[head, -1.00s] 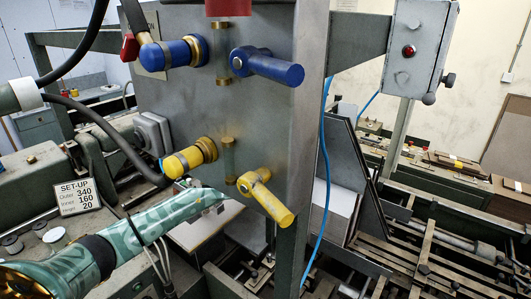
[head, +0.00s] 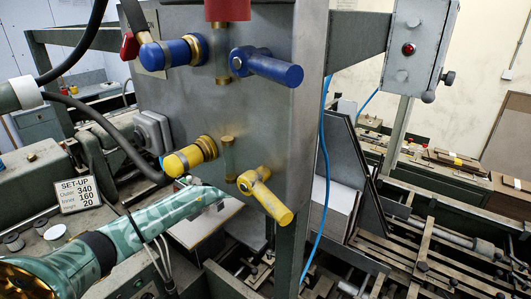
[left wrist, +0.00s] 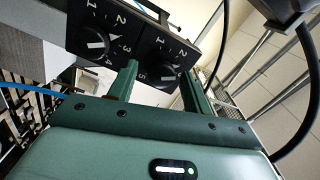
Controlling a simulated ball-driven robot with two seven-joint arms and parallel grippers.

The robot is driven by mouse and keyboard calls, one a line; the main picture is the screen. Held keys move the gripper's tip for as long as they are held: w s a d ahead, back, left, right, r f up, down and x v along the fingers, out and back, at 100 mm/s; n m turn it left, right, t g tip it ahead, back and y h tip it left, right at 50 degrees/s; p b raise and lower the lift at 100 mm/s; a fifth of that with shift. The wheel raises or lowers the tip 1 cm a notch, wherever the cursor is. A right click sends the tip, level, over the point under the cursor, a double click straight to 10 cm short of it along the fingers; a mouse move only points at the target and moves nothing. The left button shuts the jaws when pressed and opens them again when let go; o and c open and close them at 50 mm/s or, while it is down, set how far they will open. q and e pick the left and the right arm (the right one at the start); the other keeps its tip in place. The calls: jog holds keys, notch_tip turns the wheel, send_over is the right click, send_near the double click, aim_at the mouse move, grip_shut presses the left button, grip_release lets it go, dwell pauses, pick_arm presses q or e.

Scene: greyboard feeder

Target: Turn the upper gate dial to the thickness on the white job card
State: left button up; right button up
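In the left wrist view, two black dials with white numbers and white pointer marks sit side by side, a left one (left wrist: 95,42) and a right one (left wrist: 161,73). I cannot tell for certain which is the upper gate dial. My left gripper (left wrist: 160,75) is open, its green fingers apart with the right dial's knob between them in the picture; contact cannot be told. In the head view the far end of my left arm is hidden. A white card (head: 79,194) there reads SET-UP, with 340, 160 and 20; no thickness line is readable. My right gripper is out of view.
A grey panel carries blue handles (head: 267,66) and yellow handles (head: 266,198) above my left forearm. A blue cable (head: 325,170) hangs beside the panel's post. Black hoses cross the left side. Machine rails (head: 430,260) fill the lower right.

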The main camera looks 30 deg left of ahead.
pick_arm(q)
jog(key=s+a+b, duration=0.1)
jog(key=s+b, duration=0.2)
jog(key=s, duration=1.3)
jog(key=shift+s+a+b, duration=0.15)
jog(key=shift+b, duration=0.15)
